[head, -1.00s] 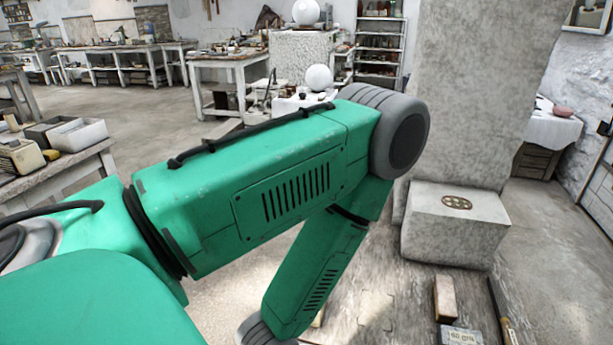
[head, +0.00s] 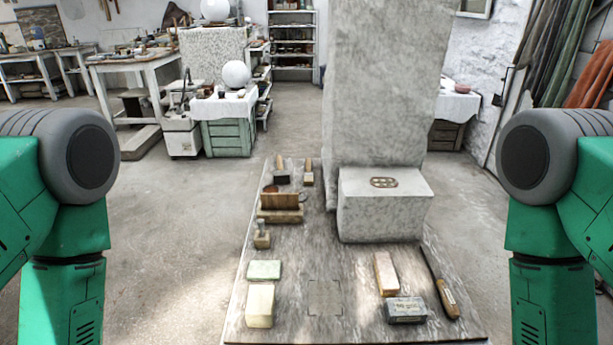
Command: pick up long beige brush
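No item is clearly recognisable as the long beige brush. A narrow beige oblong (head: 385,273) lies on the right side of the low worktop (head: 295,325), in front of the stone block; I cannot tell if it has bristles. Two small brush-like tools with wooden handles lie at the far end, one with a wide dark head (head: 281,172) and a narrower one (head: 309,173). Only the upper parts of my two arms show, at the left and right edges. Both grippers are out of view.
A pale stone block (head: 385,205) and tall pillar stand at the worktop's right rear. A dark box (head: 407,310), a long dark tool with a brown handle (head: 440,284), a cream block (head: 260,305) and a green block (head: 264,269) lie nearer. Floor is clear left of the worktop.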

